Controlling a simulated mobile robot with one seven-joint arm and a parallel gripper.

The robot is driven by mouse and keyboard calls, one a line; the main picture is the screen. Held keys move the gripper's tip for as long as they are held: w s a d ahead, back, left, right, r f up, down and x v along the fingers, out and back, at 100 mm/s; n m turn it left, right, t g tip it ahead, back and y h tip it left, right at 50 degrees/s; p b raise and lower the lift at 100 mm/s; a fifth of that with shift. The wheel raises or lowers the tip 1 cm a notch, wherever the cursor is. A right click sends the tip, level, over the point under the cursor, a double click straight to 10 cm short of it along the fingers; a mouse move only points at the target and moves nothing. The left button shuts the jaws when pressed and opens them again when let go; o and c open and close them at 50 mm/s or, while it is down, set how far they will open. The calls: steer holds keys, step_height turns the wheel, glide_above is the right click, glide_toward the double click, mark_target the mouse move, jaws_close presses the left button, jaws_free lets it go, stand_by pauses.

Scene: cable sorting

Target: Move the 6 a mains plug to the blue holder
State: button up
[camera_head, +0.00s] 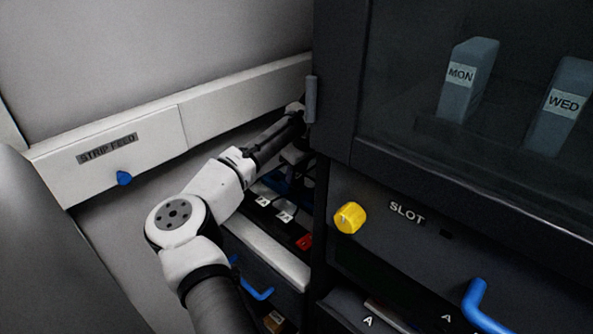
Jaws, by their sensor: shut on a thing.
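My arm reaches up and right from the bottom. Its far end passes behind the edge of the dark cabinet (333,90), so my gripper and anything in it are hidden. I cannot make out a 6 A mains plug. A dark blue shape (272,181) shows partly below my forearm; I cannot tell whether it is the blue holder. Below it are small black pieces with white marks (285,216) and a red piece (305,242), too small to identify.
The dark cabinet has a glass front with MON (462,95) and WED (560,110) boxes behind it, and a yellow knob (350,217) below. A white STRIP FEED panel (150,140) runs behind my arm. A blue-handled drawer (265,268) is beneath.

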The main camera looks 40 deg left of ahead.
steer(key=shift+f, duration=0.75)
stand_by(0.6)
stand_by(0.3)
steer(key=o, duration=1.1)
steer(key=shift+c, duration=0.2)
steer(key=shift+o, duration=0.3)
steer(key=o, duration=0.4)
steer(key=shift+o, duration=0.2)
steer(key=shift+r+p, duration=2.8)
steer(key=shift+r, duration=0.75)
